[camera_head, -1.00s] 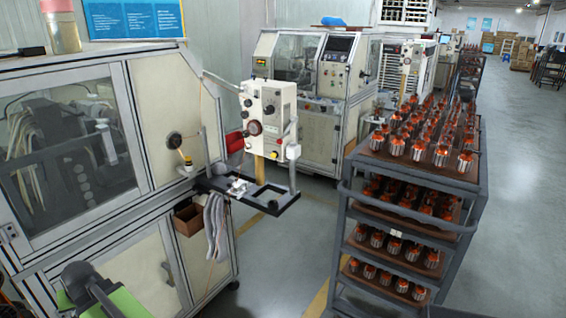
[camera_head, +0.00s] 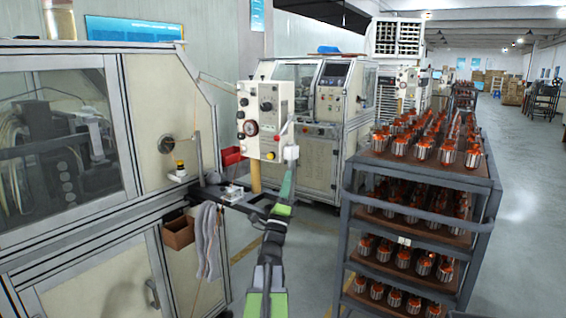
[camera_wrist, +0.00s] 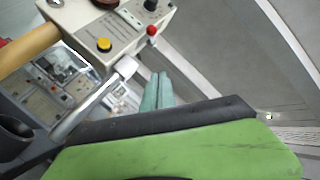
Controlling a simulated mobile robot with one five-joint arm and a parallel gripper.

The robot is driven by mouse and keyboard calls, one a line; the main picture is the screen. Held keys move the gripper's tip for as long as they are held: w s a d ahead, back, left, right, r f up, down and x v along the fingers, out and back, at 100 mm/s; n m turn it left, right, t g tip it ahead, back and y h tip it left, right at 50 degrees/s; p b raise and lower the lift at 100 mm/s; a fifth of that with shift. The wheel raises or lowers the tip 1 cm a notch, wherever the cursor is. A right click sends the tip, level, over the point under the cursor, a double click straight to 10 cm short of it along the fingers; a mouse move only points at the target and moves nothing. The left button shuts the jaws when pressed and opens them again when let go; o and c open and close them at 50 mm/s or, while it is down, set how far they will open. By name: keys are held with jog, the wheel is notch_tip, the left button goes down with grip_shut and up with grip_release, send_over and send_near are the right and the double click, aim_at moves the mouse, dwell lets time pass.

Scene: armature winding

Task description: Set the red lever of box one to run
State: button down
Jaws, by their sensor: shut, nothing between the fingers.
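A cream control box (camera_head: 263,118) stands on a post by the near machine, with dials, a black knob and a yellow button on its face. The wrist view shows its lower edge (camera_wrist: 125,22), the yellow button (camera_wrist: 104,45) and a small red knob (camera_wrist: 152,30), which looks like the red lever. My gripper (camera_head: 290,168) points up beside the box's lower right. In the wrist view its green fingers (camera_wrist: 158,76) are shut and empty, below the red knob with a gap. Lever markings are unreadable.
A pale rod with a square end (camera_wrist: 124,67) lies just left of my fingers. A black bracket (camera_head: 238,198) is under the box. A rack (camera_head: 347,215) of orange-topped armatures stands on the right. Another machine (camera_head: 318,155) is behind.

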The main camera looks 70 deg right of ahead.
jog(key=w+d+r+p, duration=0.3)
jog(key=d+r+p, duration=0.3)
jog(key=r+p, duration=0.2)
jog(key=shift+w+d+r+t, duration=0.15)
jog(key=shift+w+r+t, duration=0.15)
jog(key=shift+w+r, duration=0.1)
